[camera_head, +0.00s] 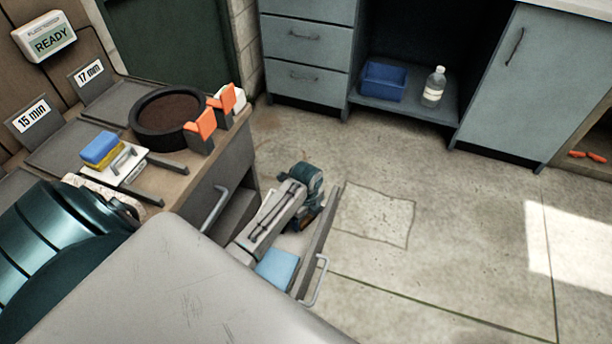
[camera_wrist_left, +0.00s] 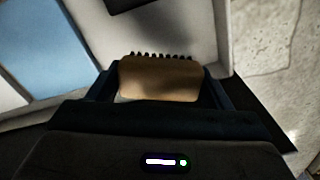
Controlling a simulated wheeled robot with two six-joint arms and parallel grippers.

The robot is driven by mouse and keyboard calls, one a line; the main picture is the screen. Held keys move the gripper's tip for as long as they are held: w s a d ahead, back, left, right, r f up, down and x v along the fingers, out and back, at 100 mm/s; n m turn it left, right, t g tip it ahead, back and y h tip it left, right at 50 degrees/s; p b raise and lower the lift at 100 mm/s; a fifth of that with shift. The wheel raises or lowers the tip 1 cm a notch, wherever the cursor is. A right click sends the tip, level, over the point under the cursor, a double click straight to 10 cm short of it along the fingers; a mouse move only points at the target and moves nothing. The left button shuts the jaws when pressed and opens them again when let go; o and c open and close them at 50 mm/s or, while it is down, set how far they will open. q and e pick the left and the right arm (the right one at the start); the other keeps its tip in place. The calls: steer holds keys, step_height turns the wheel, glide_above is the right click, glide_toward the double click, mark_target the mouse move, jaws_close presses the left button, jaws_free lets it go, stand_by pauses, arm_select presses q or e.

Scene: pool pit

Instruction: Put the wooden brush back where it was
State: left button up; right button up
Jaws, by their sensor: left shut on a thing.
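The wooden brush (camera_wrist_left: 160,80) is in the left wrist view, a tan block with dark bristles along its far edge. My left gripper (camera_head: 302,216) is shut on it, one dark finger on each side. In the head view this gripper points down at the open drawer (camera_head: 318,245) below the counter, and the brush is hard to make out there. In the left wrist view, pale drawer surfaces lie below and around the brush. I cannot tell whether the brush touches the drawer. My right gripper is not in view.
A light blue item (camera_head: 277,268) lies in the drawer, left of the brush in the wrist view. The counter holds a dark round bowl (camera_head: 168,112), orange-topped clamps (camera_head: 201,124) and a blue-yellow sponge (camera_head: 101,149). A blue bin (camera_head: 383,82) and bottle (camera_head: 433,88) stand on the far shelf. Floor at right is clear.

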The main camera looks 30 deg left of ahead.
mark_target(306, 230)
arm_select(q)
step_height(306, 230, down, 5)
steer(key=shift+f+b, duration=0.1)
steer(key=shift+b, duration=0.4)
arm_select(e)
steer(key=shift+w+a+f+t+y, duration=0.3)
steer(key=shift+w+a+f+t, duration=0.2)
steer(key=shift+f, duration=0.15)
arm_select(q)
steer(key=o, duration=0.9)
steer(key=shift+f, duration=0.1)
steer(key=shift+o, duration=0.2)
